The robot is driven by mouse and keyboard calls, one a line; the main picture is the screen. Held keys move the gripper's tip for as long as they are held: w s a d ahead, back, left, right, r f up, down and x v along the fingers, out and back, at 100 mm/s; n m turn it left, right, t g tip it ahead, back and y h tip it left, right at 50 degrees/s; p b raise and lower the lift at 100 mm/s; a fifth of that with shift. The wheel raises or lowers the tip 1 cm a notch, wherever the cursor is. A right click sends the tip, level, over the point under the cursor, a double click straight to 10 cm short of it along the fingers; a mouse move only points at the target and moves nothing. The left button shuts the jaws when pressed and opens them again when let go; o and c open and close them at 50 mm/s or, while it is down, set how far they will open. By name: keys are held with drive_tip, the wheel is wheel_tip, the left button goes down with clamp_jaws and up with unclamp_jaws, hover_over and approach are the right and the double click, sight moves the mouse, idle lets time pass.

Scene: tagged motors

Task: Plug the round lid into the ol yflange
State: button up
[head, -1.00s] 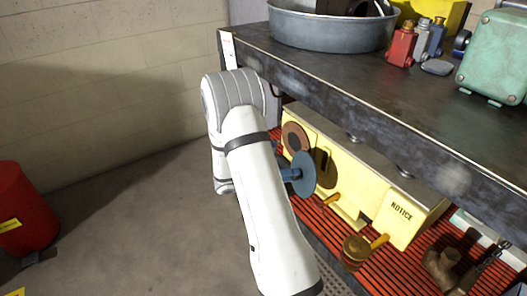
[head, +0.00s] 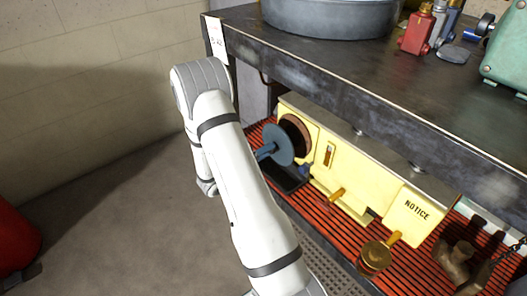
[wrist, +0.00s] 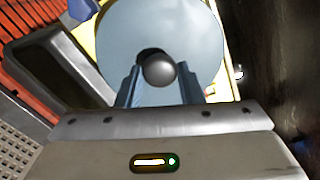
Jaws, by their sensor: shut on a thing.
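The round lid (head: 280,145) is a blue-grey disc, seen on its edge-turned face in the head view. It also fills the top of the wrist view (wrist: 165,28). My gripper (wrist: 158,82) is shut on the lid's dark round knob, and the disc stands beyond the fingers. In the head view my gripper (head: 265,151) shows only in part beside my arm. A brown round flange (head: 299,130) sits on the left end of the yellow housing (head: 345,168). The lid is in front of it and partly covers it. I cannot tell whether they touch.
The housing stands on a red slatted shelf (head: 309,216) under a dark metal bench top (head: 340,75), which leaves limited room above. A brass-coloured part (head: 375,258) and a brown fitting (head: 458,262) lie to the right.

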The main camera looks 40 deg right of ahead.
drive_tip(key=shift+w+d+b, duration=0.15)
drive_tip(key=shift+d+b, duration=0.55)
drive_tip(key=shift+d, duration=2.15)
drive_tip(key=shift+r+p, duration=0.1)
drive_tip(key=shift+p, duration=0.8)
drive_tip(key=shift+d, duration=0.45)
idle(0.4)
drive_tip(key=o, duration=1)
drive_tip(key=a+p, duration=0.2)
drive_tip(key=a, duration=0.5)
drive_tip(key=shift+s+a, duration=0.2)
drive_tip(key=shift+a, duration=0.2)
